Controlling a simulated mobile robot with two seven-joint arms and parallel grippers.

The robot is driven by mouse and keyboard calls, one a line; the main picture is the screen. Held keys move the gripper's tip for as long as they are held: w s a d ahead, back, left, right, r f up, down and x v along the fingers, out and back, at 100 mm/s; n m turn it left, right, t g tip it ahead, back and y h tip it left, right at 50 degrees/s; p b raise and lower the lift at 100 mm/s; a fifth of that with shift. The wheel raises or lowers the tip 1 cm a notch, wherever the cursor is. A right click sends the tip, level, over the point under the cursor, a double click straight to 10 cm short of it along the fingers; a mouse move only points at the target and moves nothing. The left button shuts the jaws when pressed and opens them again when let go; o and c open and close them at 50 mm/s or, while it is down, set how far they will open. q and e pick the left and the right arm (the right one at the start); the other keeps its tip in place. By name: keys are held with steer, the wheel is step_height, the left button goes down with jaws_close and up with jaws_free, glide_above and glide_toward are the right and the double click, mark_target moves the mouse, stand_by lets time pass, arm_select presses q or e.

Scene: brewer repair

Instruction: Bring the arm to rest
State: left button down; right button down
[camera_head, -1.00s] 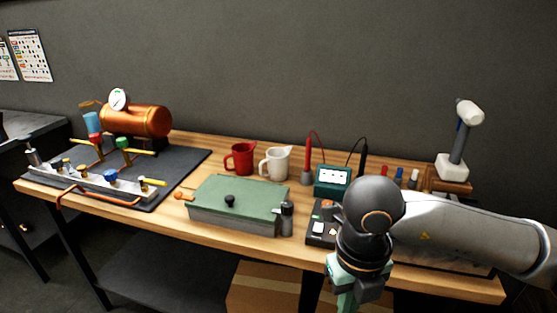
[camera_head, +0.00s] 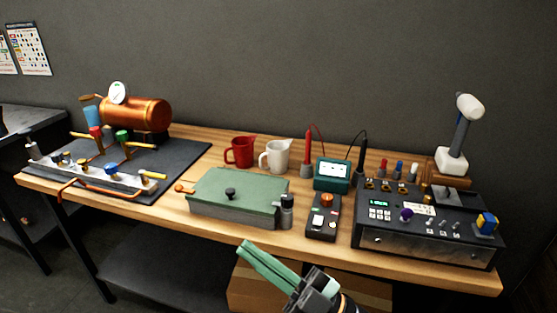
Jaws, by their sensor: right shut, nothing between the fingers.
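My right gripper (camera_head: 262,262) is in front of the bench's front edge, low in the middle of the view. Its long green fingers lie together, shut and empty, and point up to the left. It touches nothing that I can see. Only the gripper and a bit of the wrist show at the bottom edge; the rest of my right arm is out of view. My left gripper is not in view.
The wooden bench (camera_head: 180,215) holds a green-lidded box (camera_head: 250,191), a black handheld device (camera_head: 323,218), a teal meter (camera_head: 332,174), a black control unit (camera_head: 425,225), red (camera_head: 239,152) and white (camera_head: 277,156) jugs, and a copper boiler (camera_head: 140,113). Cardboard boxes (camera_head: 375,292) stand below.

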steer(key=w+d+f+m+t+h, duration=0.1)
steer(key=d+f+m+t+h, duration=0.1)
steer(key=d+f+m+h, duration=0.4)
steer(key=w+d+f+m+t+h, duration=0.1)
steer(key=d+f+m+t+h, duration=0.1)
steer(key=f+m+h, duration=0.45)
steer(key=w+d+f+m+t+h, duration=0.1)
steer(key=d+f+m+t+h, duration=0.15)
steer(key=d+f, duration=0.45)
steer(key=s+d+f+m+g+h, duration=0.2)
steer(key=s+f, duration=0.4)
steer(key=f, duration=0.3)
steer(key=s+d+f+m+g+h, duration=0.2)
steer(key=s+d+f+g, duration=0.1)
steer(key=s+f, duration=0.4)
step_height(320, 180, down, 3)
steer(key=shift+s+f+g+h, duration=0.25)
steer(key=shift+g+h, duration=0.15)
steer(key=shift+g, duration=0.35)
